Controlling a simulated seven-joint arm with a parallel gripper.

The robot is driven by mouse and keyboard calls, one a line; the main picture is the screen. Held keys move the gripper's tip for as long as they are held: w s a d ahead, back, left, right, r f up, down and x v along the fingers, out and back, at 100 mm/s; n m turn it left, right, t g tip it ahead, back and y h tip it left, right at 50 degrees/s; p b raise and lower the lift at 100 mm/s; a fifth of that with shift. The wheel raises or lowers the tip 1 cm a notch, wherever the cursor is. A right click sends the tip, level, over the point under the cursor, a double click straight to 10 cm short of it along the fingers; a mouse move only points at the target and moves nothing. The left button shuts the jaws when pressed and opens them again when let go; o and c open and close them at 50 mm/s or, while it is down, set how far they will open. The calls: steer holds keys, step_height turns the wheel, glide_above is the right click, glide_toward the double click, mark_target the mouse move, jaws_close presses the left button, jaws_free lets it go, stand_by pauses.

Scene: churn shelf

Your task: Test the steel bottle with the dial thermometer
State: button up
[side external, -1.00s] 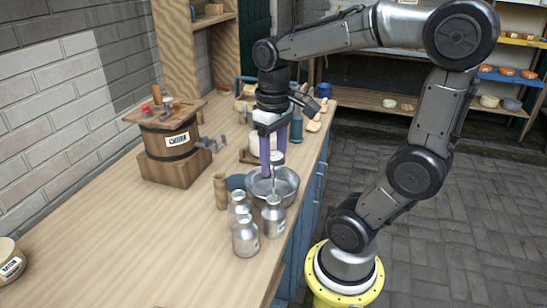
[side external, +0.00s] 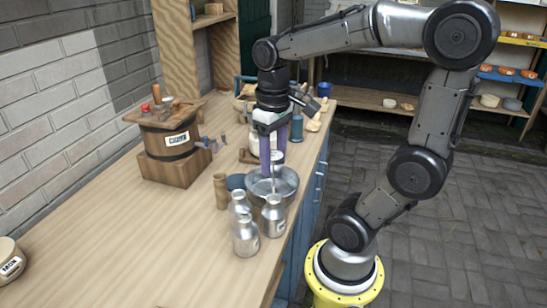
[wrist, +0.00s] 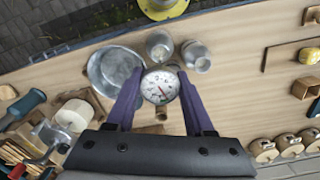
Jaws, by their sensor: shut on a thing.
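My gripper (side external: 271,168) has purple fingers shut on the dial thermometer, whose round white dial (wrist: 160,86) sits between the fingertips in the wrist view. Its thin stem (side external: 274,183) points down in the side view, in front of the metal bowl. Three steel bottles stand upright on the bench: one at the right (side external: 273,216), one at the front (side external: 245,237), and one at the back left (side external: 239,205). The stem's lower end appears close above the right bottle's mouth in the picture; I cannot tell whether it is over or inside it. Two bottles show beyond the dial in the wrist view.
The metal bowl (side external: 285,181) stands just behind the bottles. A wooden cylinder (side external: 220,191) is left of them. A wooden churn (side external: 168,137) stands on a block by the wall. The bench (side external: 130,235) is clear at front left.

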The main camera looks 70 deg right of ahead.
mark_target(273, 196)
steer(key=shift+f, duration=5.35)
stand_by(0.7)
steer(key=o, duration=1.1)
steer(key=c, duration=0.3)
steer(key=shift+c, duration=0.2)
steer(key=shift+r, duration=0.15)
steer(key=shift+r, duration=2.45)
